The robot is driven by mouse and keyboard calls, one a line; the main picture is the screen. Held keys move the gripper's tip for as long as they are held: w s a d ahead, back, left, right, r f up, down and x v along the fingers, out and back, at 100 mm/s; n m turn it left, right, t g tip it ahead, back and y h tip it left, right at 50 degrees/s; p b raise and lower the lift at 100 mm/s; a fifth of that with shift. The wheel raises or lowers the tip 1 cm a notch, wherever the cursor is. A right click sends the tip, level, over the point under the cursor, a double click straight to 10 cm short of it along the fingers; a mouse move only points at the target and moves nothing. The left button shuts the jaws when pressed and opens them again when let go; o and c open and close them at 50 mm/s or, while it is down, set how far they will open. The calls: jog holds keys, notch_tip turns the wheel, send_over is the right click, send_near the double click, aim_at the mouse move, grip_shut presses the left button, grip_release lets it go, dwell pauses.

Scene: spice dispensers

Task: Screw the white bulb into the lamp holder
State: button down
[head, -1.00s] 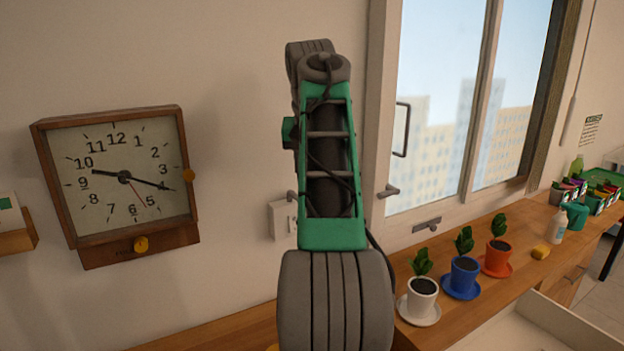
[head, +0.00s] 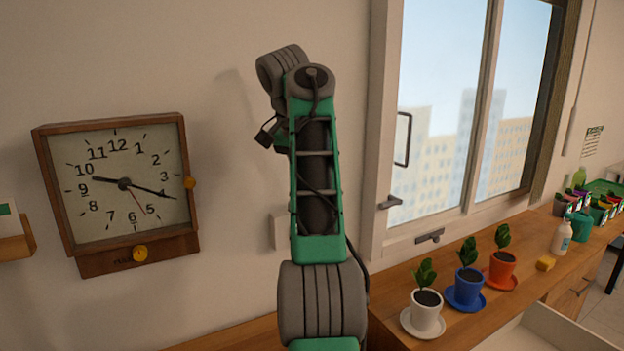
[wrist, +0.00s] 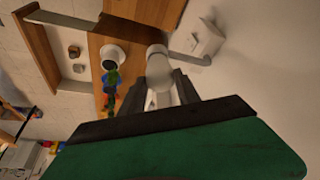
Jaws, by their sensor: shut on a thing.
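In the wrist view my gripper (wrist: 163,86) is shut on a small white thing (wrist: 159,98), which looks like the white bulb, partly hidden between the dark fingers. Just beyond the fingertips is a pale grey cylinder (wrist: 157,64), which looks like the lamp holder, in line with the held bulb. A grey bracket (wrist: 190,59) runs from it to a white wall box (wrist: 204,41). I cannot tell whether bulb and holder touch. In the head view the wall box (head: 280,232) shows partly behind my arm; gripper, bulb and holder are hidden there.
A white pot (head: 427,310), blue pot (head: 467,287) and orange pot (head: 502,268) with plants stand on the wooden counter (head: 400,280) at right. A clock (head: 118,190) hangs on the wall at left. A window (head: 465,110) is at right. Wall space above my arm is free.

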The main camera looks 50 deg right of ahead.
jog(key=shift+w+r+m+g+p, duration=0.1)
jog(key=shift+r+m+g+p, duration=0.1)
jog(key=shift+m+p, duration=0.45)
jog(key=shift+r+m+g+p, duration=0.1)
jog(key=shift+m+g+p, duration=0.1)
jog(key=shift+m+p, duration=0.4)
jog(key=m+p, duration=0.2)
jog(key=p, duration=0.1)
jog(key=m+g+p, duration=0.1)
jog(key=m+p, duration=0.1)
jog(key=p, duration=0.2)
jog(key=shift+w+g, duration=0.2)
jog(key=shift+g, duration=0.1)
jog(key=shift+m+p, duration=0.45)
jog(key=shift+p, duration=0.55)
jog(key=shift+f+g, duration=0.2)
jog(key=shift+g, duration=0.1)
jog(key=shift+w+r+m+p, duration=0.15)
jog(key=shift+m+p, duration=0.45)
jog(key=shift+p, duration=0.8)
jog(key=m+g+y+p, duration=0.1)
jog(key=m+p, duration=0.2)
jog(key=p, duration=0.2)
jog(key=shift+d, duration=0.15)
jog(key=shift+w+m+g+p, duration=0.1)
jog(key=shift+m+g+p, duration=0.2)
jog(key=shift+m+p, duration=0.4)
jog(key=shift+f+y, duration=0.2)
jog(key=shift+y, duration=0.1)
